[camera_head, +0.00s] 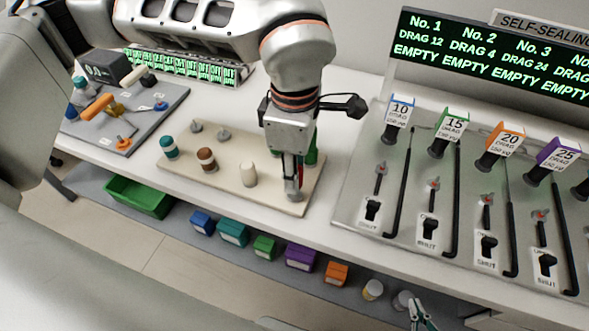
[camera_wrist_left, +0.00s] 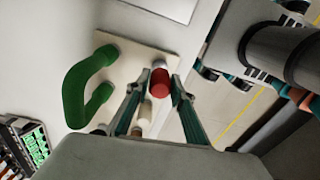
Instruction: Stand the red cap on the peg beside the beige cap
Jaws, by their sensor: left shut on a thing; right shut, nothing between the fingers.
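The red cap (camera_wrist_left: 161,82) is between the fingertips of my left gripper (camera_wrist_left: 157,88) in the left wrist view, over the beige board (camera_wrist_left: 130,62). A pale round piece shows at the cap's far end; I cannot tell whether the cap touches the peg. In the head view my left gripper (camera_head: 292,184) points down at the board's right part and mostly hides the red cap. The beige cap (camera_head: 248,174) stands upright on the board just left of it; it also shows in the left wrist view (camera_wrist_left: 145,112). My right gripper (camera_head: 420,317) is low at the bottom edge, shut and empty.
A teal cap (camera_head: 168,147), a brown cap (camera_head: 206,159) and bare pegs (camera_head: 224,135) stand on the board's left part. A green handle (camera_wrist_left: 82,85) rises close to the left gripper. A sloped dispenser panel (camera_head: 400,215) stands right. A green bin (camera_head: 140,197) sits below.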

